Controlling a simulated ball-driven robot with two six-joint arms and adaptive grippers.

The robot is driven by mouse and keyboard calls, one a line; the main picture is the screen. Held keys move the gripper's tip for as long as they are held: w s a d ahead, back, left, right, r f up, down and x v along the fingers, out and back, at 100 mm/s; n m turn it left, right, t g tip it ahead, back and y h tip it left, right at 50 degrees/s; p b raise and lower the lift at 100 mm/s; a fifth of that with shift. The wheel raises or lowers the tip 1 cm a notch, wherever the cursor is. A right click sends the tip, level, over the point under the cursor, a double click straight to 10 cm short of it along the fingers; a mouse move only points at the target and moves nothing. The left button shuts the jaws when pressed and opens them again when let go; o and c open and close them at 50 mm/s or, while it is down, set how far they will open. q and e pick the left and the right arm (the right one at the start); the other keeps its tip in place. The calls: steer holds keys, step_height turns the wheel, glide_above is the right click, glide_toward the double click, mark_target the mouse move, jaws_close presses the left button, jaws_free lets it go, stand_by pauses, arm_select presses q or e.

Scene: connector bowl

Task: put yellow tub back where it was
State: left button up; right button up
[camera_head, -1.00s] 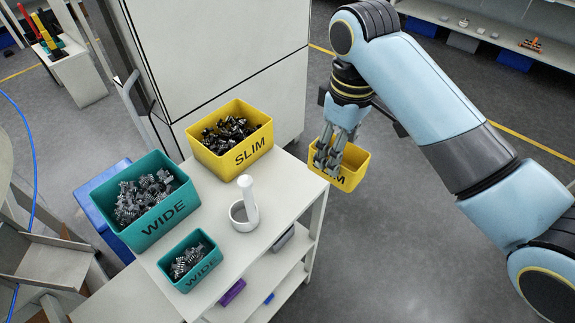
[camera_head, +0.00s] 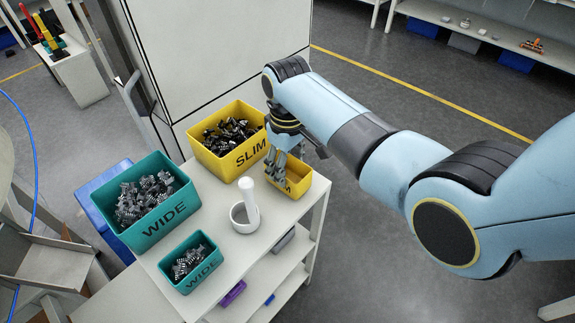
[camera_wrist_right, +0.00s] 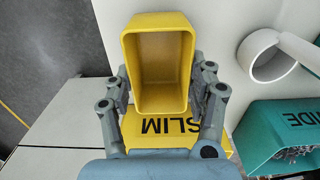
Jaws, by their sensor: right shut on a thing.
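The small yellow tub (camera_head: 299,184) is at the back right corner of the white table, just right of the large yellow SLIM bin (camera_head: 214,158). I cannot tell if its base touches the tabletop. The fingers hide part of the tub's label in the head view. My left gripper is out of view.
A large teal WIDE bin (camera_head: 160,222) and a small one (camera_head: 202,272) hold dark connectors at the left and front. The table's right edge (camera_head: 290,228) is close.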

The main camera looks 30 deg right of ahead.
steer(key=shift+f, duration=0.35)
steer(key=o, duration=1.2)
steer(key=shift+f, duration=0.1)
step_height(320, 180, up, 12)
steer(key=shift+r+p, duration=0.15)
steer(key=shift+p, duration=0.15)
